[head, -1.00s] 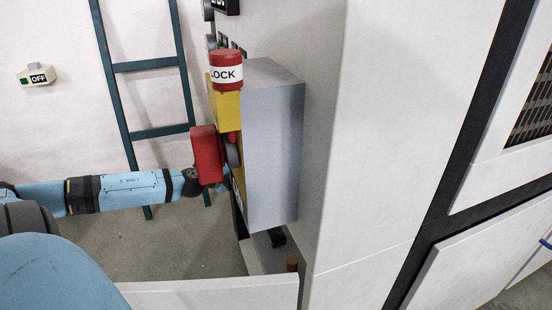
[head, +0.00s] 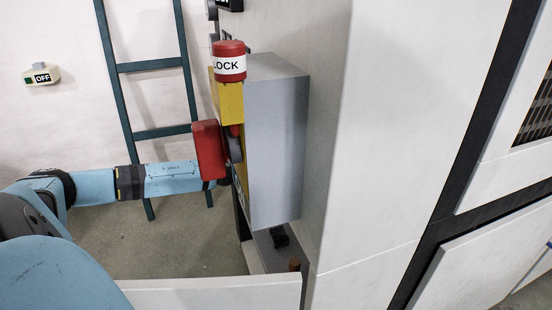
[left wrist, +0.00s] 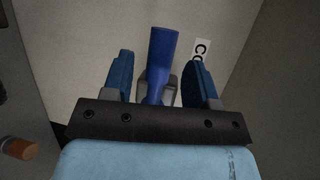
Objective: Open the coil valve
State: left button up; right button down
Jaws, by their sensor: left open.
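In the left wrist view a blue valve handle (left wrist: 163,45) stands out from a pale panel. A partly hidden label (left wrist: 201,50) beginning "CO" is just right of it. My left gripper (left wrist: 160,65) is open, with one finger on each side of the blue handle and visible gaps between. In the head view my left arm reaches in from the left, and its gripper is hidden behind the red handle and the grey box. The blue handle is not visible in the head view. My right gripper is in neither view.
A brown-orange peg (head: 294,265) is below; a similar one shows in the left wrist view (left wrist: 18,148). A ladder (head: 155,66) stands behind.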

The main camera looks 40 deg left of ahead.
pick_arm(q)
jog(key=shift+w+d+f, duration=0.1)
jog(key=shift+w+f, duration=0.05)
jog(key=shift+w, duration=0.65)
jog(key=shift+w+f, duration=0.1)
jog(key=shift+w, duration=0.65)
grip_shut()
